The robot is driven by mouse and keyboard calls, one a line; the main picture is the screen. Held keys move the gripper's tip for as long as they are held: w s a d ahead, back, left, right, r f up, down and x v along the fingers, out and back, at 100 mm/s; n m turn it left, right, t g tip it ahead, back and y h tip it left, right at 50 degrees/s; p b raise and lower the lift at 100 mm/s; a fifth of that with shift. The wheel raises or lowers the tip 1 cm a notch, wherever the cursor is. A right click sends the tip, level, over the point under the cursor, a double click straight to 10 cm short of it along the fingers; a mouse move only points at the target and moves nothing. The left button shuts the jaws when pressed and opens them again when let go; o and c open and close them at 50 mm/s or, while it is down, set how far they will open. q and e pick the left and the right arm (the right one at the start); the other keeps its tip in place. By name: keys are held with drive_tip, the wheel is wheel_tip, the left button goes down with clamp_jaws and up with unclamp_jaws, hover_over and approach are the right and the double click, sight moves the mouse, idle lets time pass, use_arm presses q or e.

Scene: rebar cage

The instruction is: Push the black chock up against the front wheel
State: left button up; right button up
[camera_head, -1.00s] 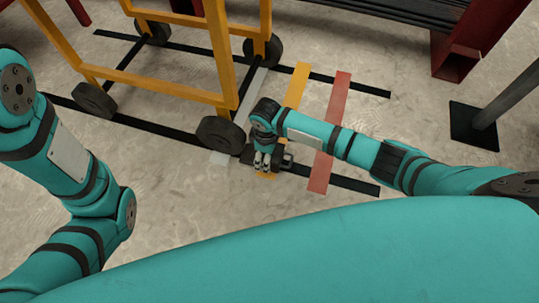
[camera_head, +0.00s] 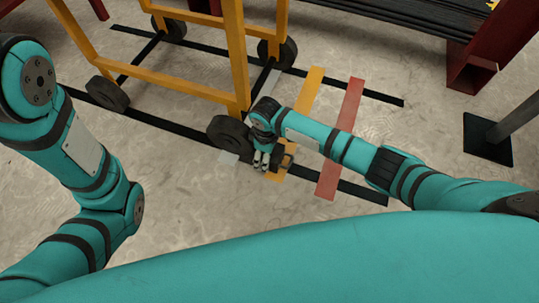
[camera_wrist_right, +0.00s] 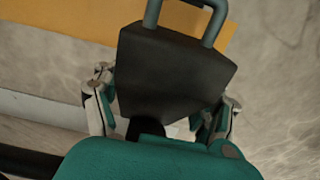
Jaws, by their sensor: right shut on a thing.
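The black chock (camera_wrist_right: 170,75) fills the middle of the right wrist view, with its grey-green handle loop at the top. In the head view the chock (camera_head: 287,157) shows only partly, behind my right gripper (camera_head: 262,161), close to the right side of the front wheel (camera_head: 229,137). My right gripper (camera_wrist_right: 163,110) is shut on the chock, with fingers on both sides of it. The gripper and wrist hide whether the chock touches the wheel. My left arm is at the left; its gripper is out of view.
The wheel belongs to a yellow-framed cart (camera_head: 236,60) standing on black floor lines. A yellow strip (camera_head: 308,90) and a red strip (camera_head: 341,135) cross the lines to the right. A post with a black base plate (camera_head: 488,140) stands farther right. The near floor is clear.

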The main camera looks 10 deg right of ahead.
drive_tip(key=shift+w+a+r, duration=0.1)
drive_tip(key=shift+w+a, duration=0.1)
drive_tip(key=shift+a, duration=0.05)
drive_tip(key=o, duration=1.7)
drive_tip(key=shift+a+r, duration=0.1)
drive_tip(key=shift+w+r, duration=0.1)
drive_tip(key=shift+r, duration=0.2)
drive_tip(key=r, duration=1.1)
drive_tip(key=shift+s+d, duration=0.2)
